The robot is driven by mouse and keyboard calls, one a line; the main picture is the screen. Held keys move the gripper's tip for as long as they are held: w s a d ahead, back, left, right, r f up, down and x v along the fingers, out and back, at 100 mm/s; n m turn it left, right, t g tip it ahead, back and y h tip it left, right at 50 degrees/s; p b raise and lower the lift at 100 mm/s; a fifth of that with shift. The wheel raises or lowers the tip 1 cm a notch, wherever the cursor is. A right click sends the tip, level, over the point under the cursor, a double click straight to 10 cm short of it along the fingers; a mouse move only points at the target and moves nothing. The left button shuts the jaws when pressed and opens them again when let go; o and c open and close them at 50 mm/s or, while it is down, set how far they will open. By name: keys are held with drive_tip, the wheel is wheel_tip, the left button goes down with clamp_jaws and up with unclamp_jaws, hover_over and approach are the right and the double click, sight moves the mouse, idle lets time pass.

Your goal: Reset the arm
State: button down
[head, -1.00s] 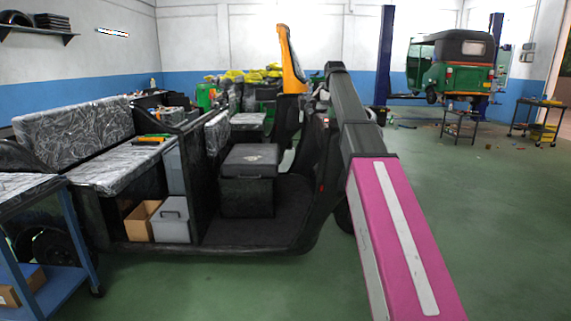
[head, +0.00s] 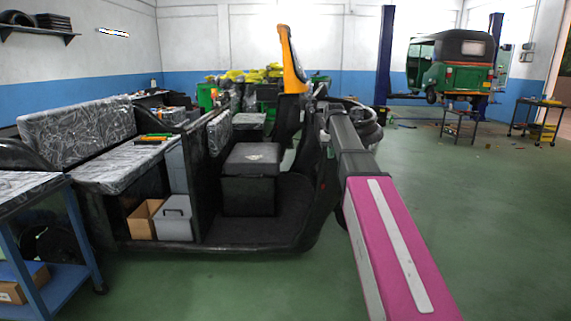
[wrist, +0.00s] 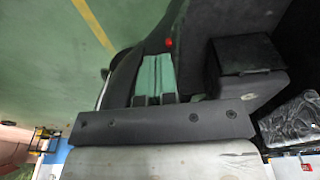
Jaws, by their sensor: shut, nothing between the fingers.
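My arm (head: 385,235), magenta with a pale stripe and a dark grey link beyond it, reaches away from me at the right of the stripped rickshaw body (head: 265,232) in the head view. I cannot make out my gripper in the head view. In the wrist view my gripper (wrist: 154,62) shows as two teal-grey fingers side by side beyond a dark bolted bar. It is shut and empty. The rickshaw's dark floor and black box (wrist: 240,65) lie beyond and to the right of it. I cannot tell the distance between them.
A blue cart (head: 75,235) stands at the near left. A green rickshaw (head: 450,65) is raised beside blue lift posts (head: 384,55) at the back right. A small table (head: 459,120) and a tool trolley (head: 540,115) stand there.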

drive_tip(key=s+f, duration=0.7)
drive_tip(key=f, duration=0.4)
drive_tip(key=s+f, duration=0.7)
drive_tip(key=f, duration=0.4)
drive_tip(key=s+f+g, duration=0.1)
drive_tip(key=s+f, duration=1.4)
drive_tip(key=s, duration=0.3)
drive_tip(key=shift+s+f, duration=0.3)
drive_tip(key=shift+s, duration=0.1)
drive_tip(key=c, duration=1.8)
unclamp_jaws()
